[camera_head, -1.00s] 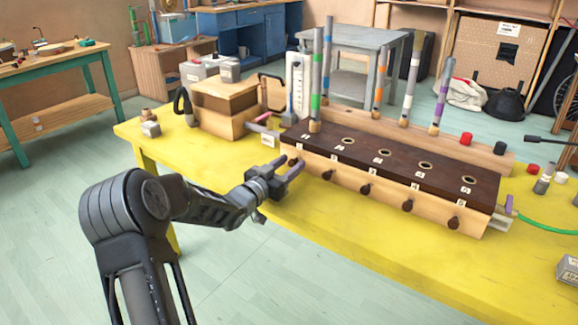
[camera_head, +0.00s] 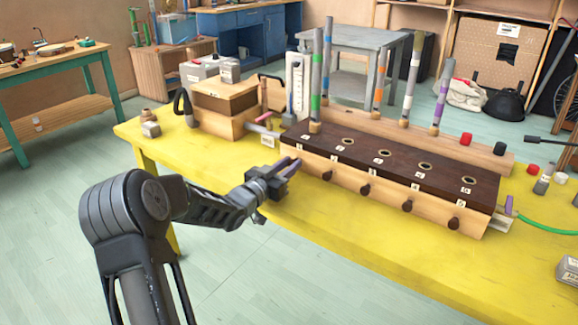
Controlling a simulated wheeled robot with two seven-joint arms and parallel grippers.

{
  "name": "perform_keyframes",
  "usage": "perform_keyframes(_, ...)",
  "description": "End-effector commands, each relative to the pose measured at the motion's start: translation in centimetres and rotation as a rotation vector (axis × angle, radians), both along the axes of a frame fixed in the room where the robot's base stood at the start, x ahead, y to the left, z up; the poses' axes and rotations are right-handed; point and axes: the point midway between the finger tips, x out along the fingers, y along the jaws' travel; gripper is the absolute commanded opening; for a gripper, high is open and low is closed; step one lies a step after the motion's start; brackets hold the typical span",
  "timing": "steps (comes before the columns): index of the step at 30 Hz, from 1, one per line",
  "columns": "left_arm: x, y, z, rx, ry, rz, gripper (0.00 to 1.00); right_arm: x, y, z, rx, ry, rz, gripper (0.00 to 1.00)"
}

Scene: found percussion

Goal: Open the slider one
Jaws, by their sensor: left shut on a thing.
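The wooden box (camera_head: 395,201) has a dark top with several numbered round holes and a row of dark slider knobs along its front. The knob of slider one, at the box's left end, is hidden by my left gripper (camera_head: 290,167). My left gripper is shut on that knob, at the front face below the first label. The knob of slider two (camera_head: 327,175) shows just to the right of it. A tube with a green band (camera_head: 316,90) stands at the first hole. My right gripper is not in view.
The box stands on a yellow table (camera_head: 330,247). A smaller wooden box (camera_head: 222,110) and a white strip stand behind my left gripper. More banded tubes stand in a wooden rack (camera_head: 470,150) behind the box. The table front is clear.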

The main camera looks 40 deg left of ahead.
Motion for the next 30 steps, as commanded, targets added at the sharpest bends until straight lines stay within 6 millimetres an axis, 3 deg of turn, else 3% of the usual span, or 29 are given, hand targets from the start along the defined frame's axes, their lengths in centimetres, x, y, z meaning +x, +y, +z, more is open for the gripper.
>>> perform_keyframes(25,-0.03,0.01,-0.01,0.0,0.0,0.0,0.0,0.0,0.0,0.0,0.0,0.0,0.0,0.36)
perform_keyframes(30,-0.96,0.0,-0.06,0.001,0.002,0.001,0.0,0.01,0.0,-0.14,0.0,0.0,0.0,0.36)
